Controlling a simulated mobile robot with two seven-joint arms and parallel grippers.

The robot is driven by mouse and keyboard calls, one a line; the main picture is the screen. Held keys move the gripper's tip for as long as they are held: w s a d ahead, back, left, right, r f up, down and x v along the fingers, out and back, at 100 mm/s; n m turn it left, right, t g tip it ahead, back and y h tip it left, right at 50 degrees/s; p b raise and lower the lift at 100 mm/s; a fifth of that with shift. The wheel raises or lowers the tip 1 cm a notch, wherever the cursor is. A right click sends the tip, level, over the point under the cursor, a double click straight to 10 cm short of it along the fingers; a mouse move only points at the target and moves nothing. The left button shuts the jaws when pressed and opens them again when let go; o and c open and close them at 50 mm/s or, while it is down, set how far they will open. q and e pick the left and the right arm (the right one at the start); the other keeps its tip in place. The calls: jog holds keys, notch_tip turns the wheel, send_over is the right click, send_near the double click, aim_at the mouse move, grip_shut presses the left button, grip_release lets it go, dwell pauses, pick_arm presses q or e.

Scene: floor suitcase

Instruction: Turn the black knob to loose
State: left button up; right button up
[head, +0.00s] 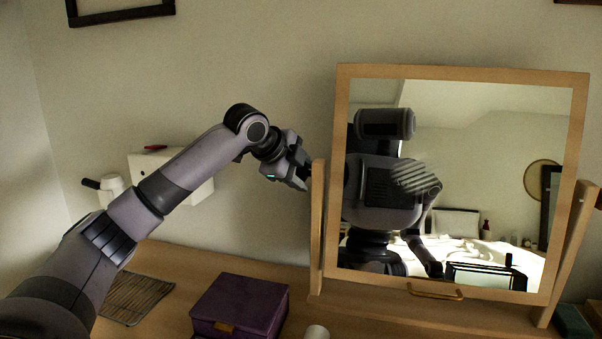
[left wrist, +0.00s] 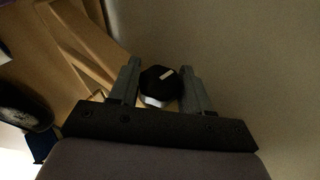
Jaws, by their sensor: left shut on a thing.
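The black knob (left wrist: 160,82) shows in the left wrist view, with a pale mark on its face and a white part below it. It sits between the two fingers of my left gripper (left wrist: 158,88), which is shut on it. In the head view my left gripper (head: 302,176) is at the left post of the wooden mirror stand (head: 317,225). The knob is hidden there behind the gripper and post. The mirror (head: 460,180) stands upright in its wooden frame. My right gripper is not directly in view.
A purple box (head: 238,305) and a small white cylinder (head: 317,332) stand on the wooden table in front of the mirror. A wire rack (head: 137,298) lies at the left. A white box (head: 190,190) is on the wall behind my left arm. A dark green object (head: 573,321) is at the right.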

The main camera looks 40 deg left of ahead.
pick_arm(q)
jog(key=shift+a+g, duration=0.15)
jog(key=shift+g, duration=0.15)
jog(key=o, duration=1)
jog(key=shift+a, duration=0.1)
jog(key=shift+c, duration=0.2)
jog(key=v, duration=0.7)
jog(key=shift+b, duration=0.4)
jog(key=shift+s, duration=0.15)
